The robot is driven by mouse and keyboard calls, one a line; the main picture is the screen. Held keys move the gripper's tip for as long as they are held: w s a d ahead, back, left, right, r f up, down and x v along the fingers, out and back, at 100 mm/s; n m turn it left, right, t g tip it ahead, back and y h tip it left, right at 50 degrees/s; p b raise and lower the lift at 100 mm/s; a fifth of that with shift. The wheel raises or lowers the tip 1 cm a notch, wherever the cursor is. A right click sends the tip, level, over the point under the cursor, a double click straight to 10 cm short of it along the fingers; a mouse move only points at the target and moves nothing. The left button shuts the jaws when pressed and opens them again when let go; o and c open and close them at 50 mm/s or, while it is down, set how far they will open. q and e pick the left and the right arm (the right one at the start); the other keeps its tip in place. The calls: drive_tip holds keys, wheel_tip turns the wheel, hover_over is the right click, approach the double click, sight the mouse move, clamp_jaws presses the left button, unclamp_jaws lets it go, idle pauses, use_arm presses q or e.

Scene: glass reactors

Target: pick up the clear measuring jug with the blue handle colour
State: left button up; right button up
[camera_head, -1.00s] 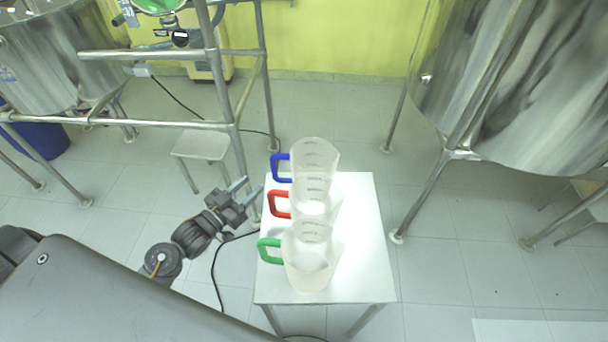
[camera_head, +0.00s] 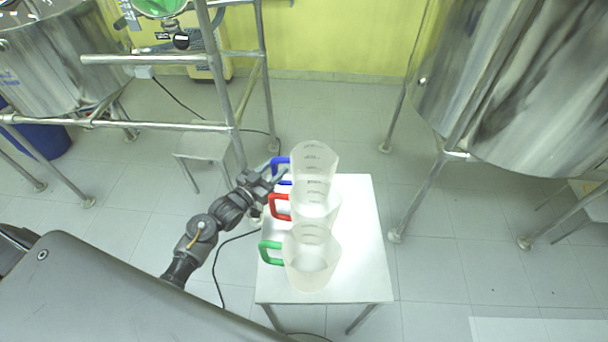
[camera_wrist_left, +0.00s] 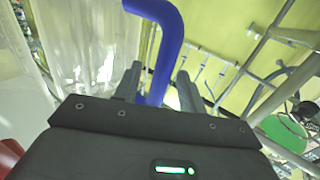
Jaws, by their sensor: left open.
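The clear measuring jug with the blue handle (camera_head: 315,158) stands upright at the far end of the white table. Its blue handle (camera_head: 280,162) points left. My left gripper (camera_head: 275,172) is open at that handle. In the left wrist view, the blue handle (camera_wrist_left: 165,45) comes down between the two grey fingers of my left gripper (camera_wrist_left: 158,88), and the clear jug wall (camera_wrist_left: 85,40) is at the left. I cannot tell whether the fingers touch the handle. My right gripper is not in view.
A clear jug with a red handle (camera_head: 279,207) stands just in front of the blue-handled one, and one with a green handle (camera_head: 270,252) is nearest on the white table (camera_head: 362,255). A metal frame (camera_head: 236,140) stands left of the table. The table's right side is bare.

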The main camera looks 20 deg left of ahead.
use_arm(q)
drive_tip(key=shift+w+d, duration=0.1)
drive_tip(key=shift+w, duration=0.1)
clamp_jaws()
drive_tip(key=shift+r, duration=0.15)
idle(0.3)
